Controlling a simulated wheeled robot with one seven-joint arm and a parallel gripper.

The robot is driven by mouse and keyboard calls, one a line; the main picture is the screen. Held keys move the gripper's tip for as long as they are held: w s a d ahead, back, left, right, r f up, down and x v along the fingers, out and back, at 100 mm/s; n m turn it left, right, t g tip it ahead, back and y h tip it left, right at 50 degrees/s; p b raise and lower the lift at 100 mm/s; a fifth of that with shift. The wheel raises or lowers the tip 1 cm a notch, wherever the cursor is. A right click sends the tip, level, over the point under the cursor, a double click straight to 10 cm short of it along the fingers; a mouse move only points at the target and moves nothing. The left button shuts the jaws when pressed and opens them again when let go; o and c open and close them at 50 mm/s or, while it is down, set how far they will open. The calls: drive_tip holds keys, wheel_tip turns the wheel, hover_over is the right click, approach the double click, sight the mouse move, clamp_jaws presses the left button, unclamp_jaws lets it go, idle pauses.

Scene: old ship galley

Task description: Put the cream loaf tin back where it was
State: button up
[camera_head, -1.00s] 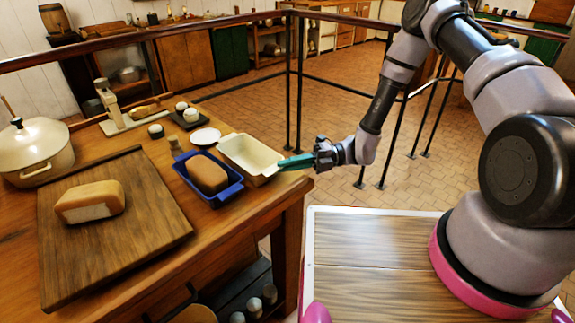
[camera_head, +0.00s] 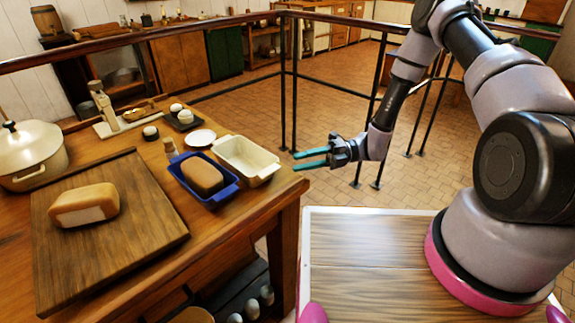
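The cream loaf tin (camera_head: 262,177) stands upright and empty on the wooden table, near its right edge. It is just right of a blue loaf tin (camera_head: 222,193) that holds a brown loaf (camera_head: 202,176). My gripper (camera_head: 297,160) is to the right of the cream tin, past the table edge and apart from the tin. Its two green fingers are spread with nothing between them.
A cutting board (camera_head: 150,225) with a pale-ended loaf (camera_head: 84,205) lies at the front left of the table. A white pot (camera_head: 30,155) stands behind it. A small white plate (camera_head: 200,138) sits behind the tins. A dark railing (camera_head: 294,85) runs behind the table.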

drive_tip(key=v, duration=0.6)
drive_tip(key=d+r+n+h, duration=0.2)
drive_tip(key=r+n+h, duration=0.1)
drive_tip(key=r+n, duration=0.25)
drive_tip(key=d+r+n+h, duration=0.3)
drive_tip(key=r+n, duration=0.1)
drive_tip(key=r, duration=0.3)
drive_tip(key=s+d+r+n+t+h, duration=0.3)
drive_tip(key=s+d+r+n+t, duration=0.1)
drive_tip(key=r, duration=0.5)
drive_tip(key=s+d+r+n+t+h, duration=0.2)
drive_tip(key=s+d+r+n+t, duration=0.2)
drive_tip(key=r+n, duration=0.3)
drive_tip(key=s+d+r+n+t+h, duration=0.3)
drive_tip(key=d+r+n+t, duration=0.3)
drive_tip(key=r, duration=0.6)
drive_tip(key=shift+s+d+n+t+h, duration=0.2)
drive_tip(key=shift+s+n+t+h, duration=0.15)
drive_tip(key=shift+s, duration=0.2)
